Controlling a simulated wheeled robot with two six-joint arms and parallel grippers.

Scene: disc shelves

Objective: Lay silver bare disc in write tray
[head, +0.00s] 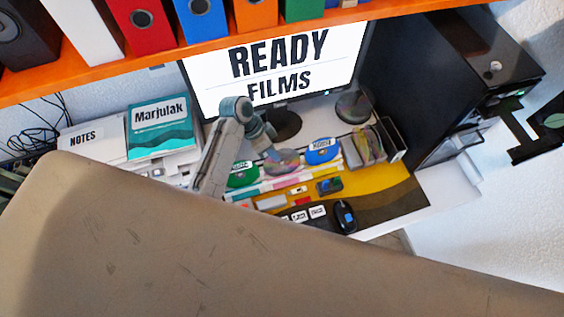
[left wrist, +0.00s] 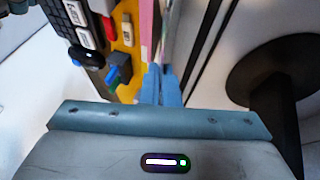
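My left gripper (head: 268,149) reaches down over the desk from the left. A silver, rainbow-sheened disc (head: 283,161) is at its fingertips, between a green disc (head: 243,174) and a blue disc (head: 322,151). In the left wrist view the blue fingers (left wrist: 161,84) are close together on a thin grey edge (left wrist: 182,42), which looks like the silver disc seen nearly edge-on. My right gripper is not in view. A tray-like ledge (head: 455,147) juts from the black tower at the right; I cannot tell whether it is the write tray.
A monitor (head: 275,62) stands behind the discs. A rack of discs (head: 367,145) is to the right, beside the black tower (head: 425,75). A mouse (head: 344,216) and keyboard (head: 308,214) lie in front. An orange shelf (head: 215,44) with binders hangs above.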

